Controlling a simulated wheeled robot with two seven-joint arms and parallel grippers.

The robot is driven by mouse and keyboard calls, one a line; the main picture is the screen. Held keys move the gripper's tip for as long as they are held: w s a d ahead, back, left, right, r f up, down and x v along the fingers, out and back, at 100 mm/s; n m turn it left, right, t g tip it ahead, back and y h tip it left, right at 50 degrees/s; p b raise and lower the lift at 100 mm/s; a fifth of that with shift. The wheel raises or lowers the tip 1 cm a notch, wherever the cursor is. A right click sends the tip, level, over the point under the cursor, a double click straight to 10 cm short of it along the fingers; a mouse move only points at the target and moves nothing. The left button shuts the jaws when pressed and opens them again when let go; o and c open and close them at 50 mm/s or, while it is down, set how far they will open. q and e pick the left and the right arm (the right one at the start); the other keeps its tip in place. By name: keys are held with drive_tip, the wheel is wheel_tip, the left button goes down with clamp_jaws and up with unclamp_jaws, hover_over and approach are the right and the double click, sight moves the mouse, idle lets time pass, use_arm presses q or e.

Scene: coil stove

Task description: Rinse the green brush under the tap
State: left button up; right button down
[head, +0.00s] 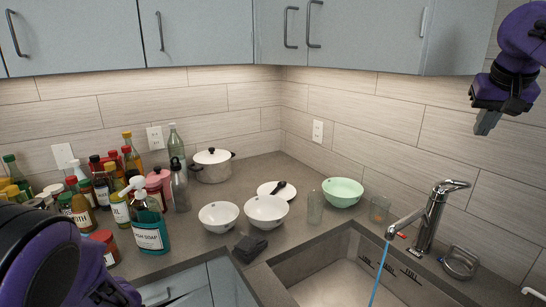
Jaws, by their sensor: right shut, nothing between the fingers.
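The metal tap (430,222) stands at the sink's right side, its spout pointing left over the basin. A thin blue stream (380,272) runs down from the spout into the sink (335,283). I cannot make out a green brush; part of the basin is cut off by the bottom edge. My right gripper (486,123) is shut and empty, high at the upper right in front of the tiled wall, well above the tap. My left arm shows at the lower left, but its fingers are not in view.
Bottles crowd the left counter. Cabinets (205,35) hang above.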

use_arm(q)
drive_tip(key=shift+w, duration=0.15)
drive_tip(key=shift+r, duration=0.1)
drive_tip(key=shift+s, duration=0.2)
drive_tip(key=shift+w+f+b, duration=0.1)
drive_tip(key=shift+f+b, duration=0.55)
drive_tip(key=shift+f, duration=0.05)
use_arm(e)
hover_over(460, 183)
drive_tip(key=f, duration=0.5)
drive_tip(key=w+f, duration=0.1)
drive_tip(key=f, duration=0.2)
drive_tip(key=shift+d+f, duration=0.15)
drive_tip(key=shift+d, duration=0.05)
use_arm(q)
drive_tip(key=shift+d+f+b, duration=0.1)
drive_tip(key=shift+f+b, duration=0.5)
use_arm(e)
drive_tip(key=f, duration=0.3)
drive_tip(key=shift+s, duration=0.35)
drive_tip(key=shift+s+a+f, duration=0.2)
drive_tip(key=shift+a+f, duration=0.05)
drive_tip(key=shift+f, duration=0.25)
